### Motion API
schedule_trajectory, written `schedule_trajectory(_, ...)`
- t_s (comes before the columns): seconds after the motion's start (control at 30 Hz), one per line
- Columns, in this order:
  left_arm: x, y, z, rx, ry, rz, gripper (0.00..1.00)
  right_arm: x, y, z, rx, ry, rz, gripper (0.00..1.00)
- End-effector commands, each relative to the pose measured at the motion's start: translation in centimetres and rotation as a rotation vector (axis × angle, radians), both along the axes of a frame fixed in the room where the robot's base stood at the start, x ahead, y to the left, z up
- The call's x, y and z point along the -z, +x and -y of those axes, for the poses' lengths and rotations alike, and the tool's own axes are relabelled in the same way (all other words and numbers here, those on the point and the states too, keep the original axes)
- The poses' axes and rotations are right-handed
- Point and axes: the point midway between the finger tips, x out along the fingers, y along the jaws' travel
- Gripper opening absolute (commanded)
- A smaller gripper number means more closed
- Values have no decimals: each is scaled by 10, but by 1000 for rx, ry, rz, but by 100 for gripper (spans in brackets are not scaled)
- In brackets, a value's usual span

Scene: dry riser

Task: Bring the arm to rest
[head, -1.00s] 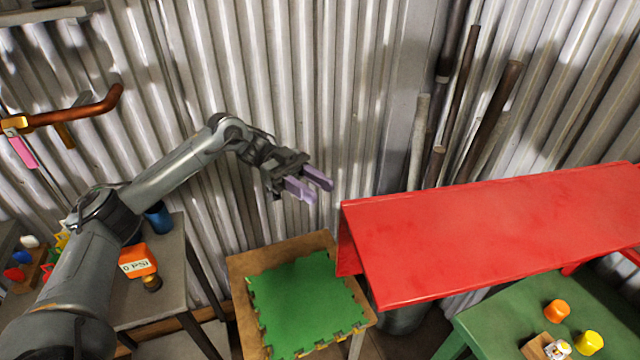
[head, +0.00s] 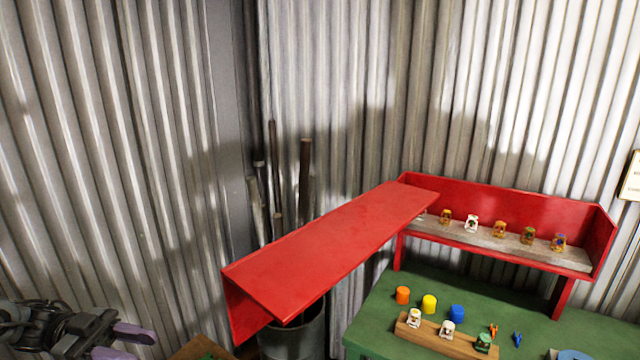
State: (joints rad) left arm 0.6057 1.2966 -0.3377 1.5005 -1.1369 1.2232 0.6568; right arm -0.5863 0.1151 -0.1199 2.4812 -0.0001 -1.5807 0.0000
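My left gripper (head: 125,343) is at the lower left of the head view, with its two pale purple fingers pointing right. The fingers are apart with nothing between them. It is left of the red panel and near the corrugated wall. The rest of my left arm is cut off by the picture's edge. My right gripper does not show.
A red sloping panel (head: 330,255) juts out over a bin (head: 297,338) of pipes. A green table (head: 385,322) at the right holds coloured caps, a wooden block (head: 445,342) with small valves, and a red shelf (head: 500,196) with several more valves.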

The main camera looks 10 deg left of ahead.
Motion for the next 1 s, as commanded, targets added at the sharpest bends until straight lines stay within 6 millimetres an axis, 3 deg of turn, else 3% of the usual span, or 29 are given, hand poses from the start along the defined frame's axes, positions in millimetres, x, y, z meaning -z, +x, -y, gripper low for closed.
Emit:
schedule_trajectory(0.37,100,28,77,-74,145,99,37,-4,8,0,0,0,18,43)
schedule_trajectory(0.6,187,43,161,-251,273,210,37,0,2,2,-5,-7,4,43)
schedule_trajectory(0.73,224,44,201,-432,355,233,37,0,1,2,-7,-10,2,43)
schedule_trajectory(0.87,250,36,219,-637,446,181,37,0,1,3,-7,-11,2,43)
schedule_trajectory(1.0,274,12,216,-854,564,30,37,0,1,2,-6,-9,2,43)
